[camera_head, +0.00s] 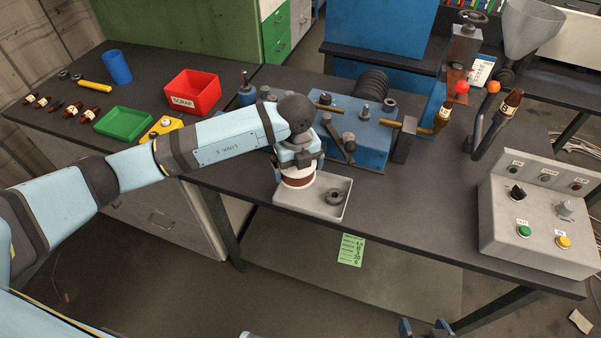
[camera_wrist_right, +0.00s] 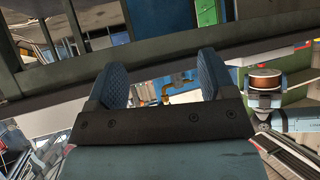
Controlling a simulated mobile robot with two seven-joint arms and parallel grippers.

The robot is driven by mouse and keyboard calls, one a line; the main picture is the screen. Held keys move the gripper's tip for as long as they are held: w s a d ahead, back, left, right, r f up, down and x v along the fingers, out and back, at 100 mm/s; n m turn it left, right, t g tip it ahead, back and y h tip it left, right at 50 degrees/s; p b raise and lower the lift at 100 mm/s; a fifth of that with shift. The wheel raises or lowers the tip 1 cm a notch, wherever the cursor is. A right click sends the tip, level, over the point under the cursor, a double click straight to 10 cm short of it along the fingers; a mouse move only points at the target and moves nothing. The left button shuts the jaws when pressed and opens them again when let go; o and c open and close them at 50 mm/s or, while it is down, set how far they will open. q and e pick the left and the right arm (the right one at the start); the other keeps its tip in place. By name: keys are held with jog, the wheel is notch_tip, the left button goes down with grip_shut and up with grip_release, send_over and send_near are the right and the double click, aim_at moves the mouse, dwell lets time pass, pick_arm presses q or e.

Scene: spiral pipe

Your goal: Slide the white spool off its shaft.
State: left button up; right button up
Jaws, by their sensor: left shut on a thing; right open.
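The white spool (camera_head: 297,180), with a brown winding between pale flanges, is in my left gripper (camera_head: 297,163). That gripper is shut on it from above, over the left part of a pale tray (camera_head: 283,204). I cannot tell whether the spool touches the tray. It also shows at the right of the right wrist view (camera_wrist_right: 265,79). My arm and gripper cover part of the blue winding machine (camera_head: 372,153), and I cannot make out the spool's shaft. My right gripper (camera_wrist_right: 161,85) is open and empty; its fingertips show at the bottom edge of the head view (camera_head: 425,329).
A dark grey ring-like part (camera_head: 334,197) lies in the tray. A copper pipe (camera_head: 443,117) extends right of the machine. A control box (camera_head: 540,220) stands at the right. A red scrap bin (camera_head: 193,97) and a green tray (camera_head: 122,124) are at left.

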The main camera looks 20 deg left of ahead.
aim_at(301, 190)
pick_arm(q)
jog(key=n, duration=0.2)
jog(key=w+n+b, duration=0.1)
jog(key=shift+d+f+n, duration=0.3)
jog(key=shift+d, duration=0.05)
pick_arm(e)
jog(key=shift+f, duration=0.7)
pick_arm(q)
jog(key=shift+s+f+b, duration=0.1)
jog(key=shift+f+b, duration=1)
jog(key=shift+f, duration=0.35)
jog(key=shift+f+b, duration=0.6)
jog(key=shift+f, duration=0.15)
jog(key=shift+f+b, duration=0.45)
jog(key=shift+f, duration=0.5)
pick_arm(e)
jog(key=shift+w+a+f, duration=0.1)
jog(key=shift+a+f, duration=0.05)
jog(key=shift+f, duration=0.35)
jog(key=shift+w+a+f, duration=0.1)
jog(key=shift+f, duration=0.4)
pick_arm(q)
jog(key=o, duration=0.5)
jog(key=shift+f, duration=0.1)
pick_arm(e)
jog(key=shift+s+f, duration=0.1)
